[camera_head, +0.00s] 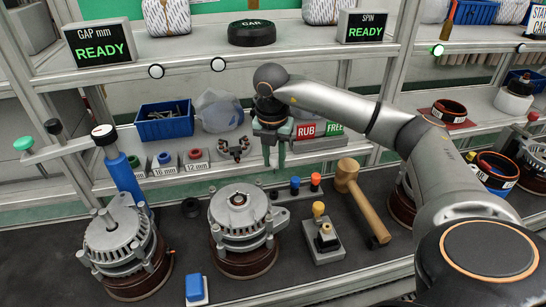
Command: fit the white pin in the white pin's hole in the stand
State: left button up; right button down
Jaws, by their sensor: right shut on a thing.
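My right gripper (274,163) points straight down above the workbench, just behind and above the left end of the stand. The stand (284,196) is a low dark block on the mat. A blue pin (295,183) and an orange-red pin (316,180) stand upright in it. The left end of the stand, below the gripper, shows no coloured pin. The white pin's hole cannot be made out. My left gripper is not in view.
An alternator (240,215) stands close left of the stand, another (123,240) further left. A mallet (360,198) lies to the right. A grey block with a yellow knob (322,240) sits in front. A blue bin (165,122) and coloured cups stand on the shelf behind.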

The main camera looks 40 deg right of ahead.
jog(key=shift+f+b, duration=0.45)
jog(key=shift+f, duration=0.7)
notch_tip(320, 180, down, 3)
jog(key=b, duration=0.2)
jog(key=shift+b, duration=0.3)
jog(key=shift+f, duration=0.3)
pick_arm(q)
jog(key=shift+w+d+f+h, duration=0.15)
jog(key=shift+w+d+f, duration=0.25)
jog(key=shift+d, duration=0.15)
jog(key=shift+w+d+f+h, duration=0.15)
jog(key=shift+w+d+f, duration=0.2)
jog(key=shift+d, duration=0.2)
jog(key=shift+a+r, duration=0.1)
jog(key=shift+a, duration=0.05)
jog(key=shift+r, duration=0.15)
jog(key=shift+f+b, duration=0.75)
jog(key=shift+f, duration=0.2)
pick_arm(e)
jog(key=shift+f, duration=1.5)
jog(key=c, duration=0.5)
grip_release()
jog(key=shift+c, duration=0.2)
